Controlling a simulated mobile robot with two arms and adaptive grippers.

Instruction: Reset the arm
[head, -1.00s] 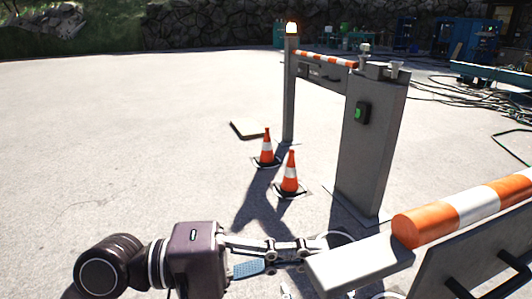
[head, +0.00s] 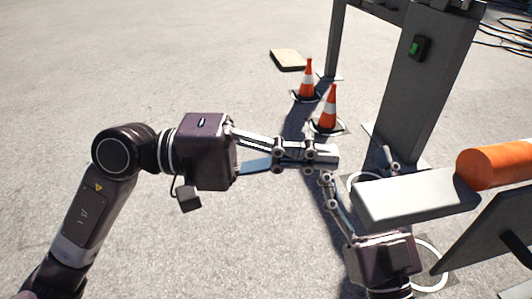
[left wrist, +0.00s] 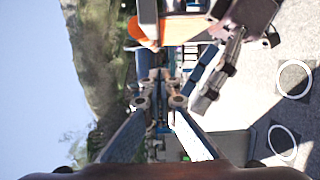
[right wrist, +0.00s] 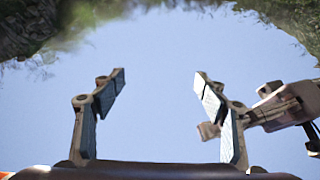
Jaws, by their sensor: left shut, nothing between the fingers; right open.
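My left arm comes in from the left in the head view. Its gripper (head: 330,156) is shut with nothing between the fingers, pointing right above the pavement. The fingertips also meet in the left wrist view (left wrist: 160,80). My right gripper (head: 357,167) is at the lower right in the head view, pointing up the picture, close to the left fingertips. I cannot tell whether they touch. It is open and empty, with sky between its fingers in the right wrist view (right wrist: 160,82). Part of my left gripper (right wrist: 285,105) shows at the right there.
A pale beam end (head: 415,200) with an orange-and-white bar (head: 497,165) is close on the right. Beyond stand a grey post (head: 420,90) with a green button (head: 418,48), two traffic cones (head: 328,108) (head: 307,80) and a flat slab (head: 287,60). Pavement at left is clear.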

